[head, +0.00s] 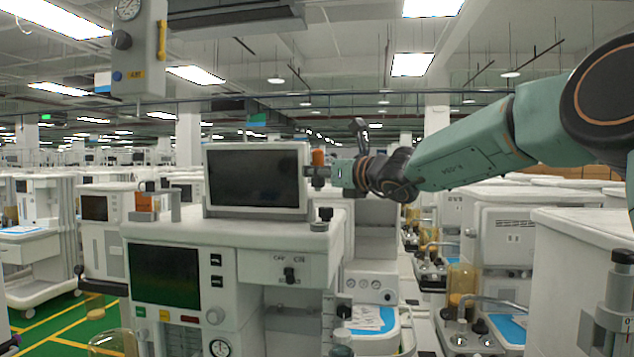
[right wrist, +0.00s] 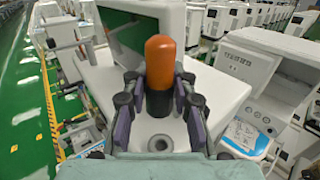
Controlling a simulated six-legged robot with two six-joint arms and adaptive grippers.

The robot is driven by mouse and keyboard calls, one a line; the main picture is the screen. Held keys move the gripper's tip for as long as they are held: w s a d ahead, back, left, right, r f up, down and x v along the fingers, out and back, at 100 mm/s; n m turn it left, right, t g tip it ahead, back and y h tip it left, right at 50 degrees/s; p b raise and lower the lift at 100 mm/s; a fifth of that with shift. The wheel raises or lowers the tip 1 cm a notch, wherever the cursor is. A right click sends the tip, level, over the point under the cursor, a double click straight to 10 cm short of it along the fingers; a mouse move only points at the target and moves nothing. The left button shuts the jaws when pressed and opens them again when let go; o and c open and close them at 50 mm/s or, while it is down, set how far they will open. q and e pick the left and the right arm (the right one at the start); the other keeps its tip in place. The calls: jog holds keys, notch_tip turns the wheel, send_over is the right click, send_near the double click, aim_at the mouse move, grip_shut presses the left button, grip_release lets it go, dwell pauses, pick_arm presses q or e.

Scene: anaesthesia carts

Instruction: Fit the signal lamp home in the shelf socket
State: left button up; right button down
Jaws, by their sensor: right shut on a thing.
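The signal lamp has an orange dome (right wrist: 160,60) and a dark lower body. It stands roughly upright between the fingers of my right gripper (right wrist: 160,108), which is shut on its dark part. In the head view the lamp (head: 318,156) shows small at the right edge of the monitor, with my right gripper (head: 322,172) at its base. In the right wrist view a dark round socket (right wrist: 160,143) is in the white shelf (right wrist: 105,85), closer to the camera than the lamp and apart from it. My left gripper is not in view.
A monitor (head: 256,180) stands on the cart's top just beside the lamp. A dark knob-like part (head: 325,214) stands at the top's right edge. A gauge panel (head: 138,50) hangs at upper left. More carts (head: 508,240) stand to the right.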

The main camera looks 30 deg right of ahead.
aim_at(321, 185)
jog(key=shift+d+f+b, duration=0.25)
jog(key=shift+f+b, duration=0.1)
jog(key=shift+f, duration=0.2)
jog(key=shift+d+f+b, duration=0.2)
jog(key=shift+f+b, duration=0.1)
jog(key=shift+f, duration=0.25)
jog(key=shift+f+b, duration=0.4)
jog(key=shift+a+f+b, duration=0.25)
jog(key=shift+f+b, duration=0.3)
jog(key=shift+b, duration=0.05)
jog(key=shift+a+f+b, duration=0.2)
jog(key=shift+f+b, duration=0.3)
jog(key=shift+b, duration=0.1)
jog(key=shift+d+f, duration=0.35)
jog(key=shift+d, duration=0.05)
jog(key=shift+a+r, duration=0.1)
jog(key=shift+a, duration=0.2)
jog(key=shift+d, duration=0.1)
jog(key=shift+d+b, duration=0.25)
jog(key=shift+b, duration=0.1)
jog(key=shift+w, duration=0.1)
